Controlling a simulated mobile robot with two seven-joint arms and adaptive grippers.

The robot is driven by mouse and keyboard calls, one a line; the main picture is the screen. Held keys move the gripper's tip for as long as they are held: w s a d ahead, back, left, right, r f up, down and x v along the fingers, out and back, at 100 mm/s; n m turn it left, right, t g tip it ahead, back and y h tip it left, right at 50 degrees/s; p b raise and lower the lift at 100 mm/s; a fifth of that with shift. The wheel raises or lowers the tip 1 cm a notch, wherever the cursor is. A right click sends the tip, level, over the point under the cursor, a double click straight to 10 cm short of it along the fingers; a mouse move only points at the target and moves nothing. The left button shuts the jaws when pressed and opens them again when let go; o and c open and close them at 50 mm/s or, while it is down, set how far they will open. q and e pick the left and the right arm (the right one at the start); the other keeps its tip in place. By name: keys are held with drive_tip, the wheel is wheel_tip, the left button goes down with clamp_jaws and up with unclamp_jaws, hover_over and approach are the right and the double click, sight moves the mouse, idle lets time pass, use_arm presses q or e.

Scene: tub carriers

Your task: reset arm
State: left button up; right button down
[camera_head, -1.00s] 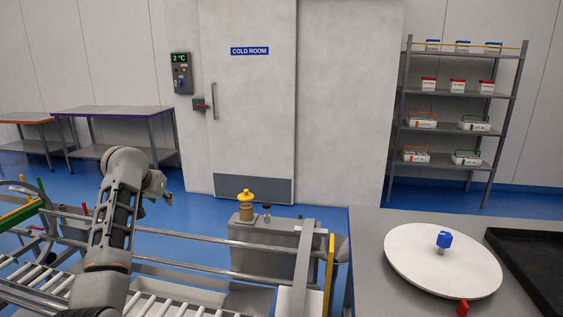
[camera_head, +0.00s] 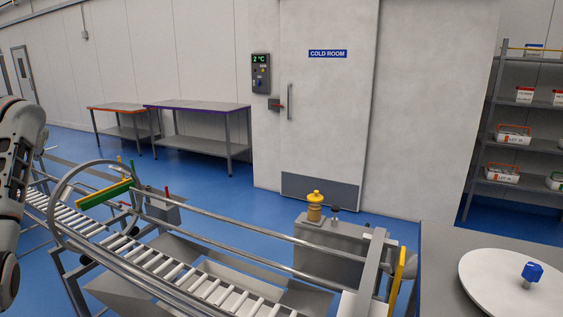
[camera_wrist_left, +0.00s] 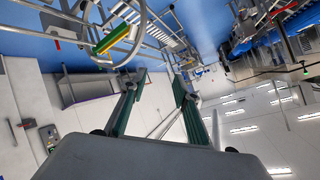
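My left arm (camera_head: 15,190) stands at the left edge of the head view, partly cut off by the frame. Its fingers cannot be made out there. In the left wrist view my left gripper (camera_wrist_left: 160,78) has its two green-padded fingers apart, with nothing between them. It is up in the air, clear of the conveyor. My right gripper shows in neither view.
A roller conveyor (camera_head: 165,268) with metal rails and a round hoop (camera_head: 58,210) runs across the lower left. A counter with a white turntable (camera_head: 500,285) stands at the lower right. Two tables and a closed cold room door (camera_head: 325,120) are behind. Blue floor lies between.

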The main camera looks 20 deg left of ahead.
use_arm(q)
drive_tip(key=s+a+r, duration=0.3)
drive_tip(key=s+a, duration=0.1)
drive_tip(key=s, duration=0.1)
drive_tip(key=w+d+f+m+t, duration=0.2)
drive_tip(key=w+d+f+m, duration=0.25)
drive_tip(key=d+f, duration=0.4)
drive_tip(key=w+d+f+m+t, duration=0.2)
drive_tip(key=w+d+f+m, duration=0.3)
drive_tip(key=f, duration=0.7)
drive_tip(key=s+d+f+m+t+h, duration=0.2)
drive_tip(key=d+f+m+h, duration=0.3)
drive_tip(key=d+f, duration=1.15)
drive_tip(key=s+d+f+m+g+h, duration=0.2)
drive_tip(key=s+d+f+m+h, duration=0.45)
drive_tip(key=s+d+f, duration=1.55)
drive_tip(key=s+d+n+t+h, duration=0.1)
drive_tip(key=d+n, duration=0.9)
drive_tip(key=d, duration=1.2)
drive_tip(key=shift+s+d+n+t+h, duration=0.2)
drive_tip(key=shift+n+t+h, duration=0.15)
drive_tip(key=shift+h, duration=0.3)
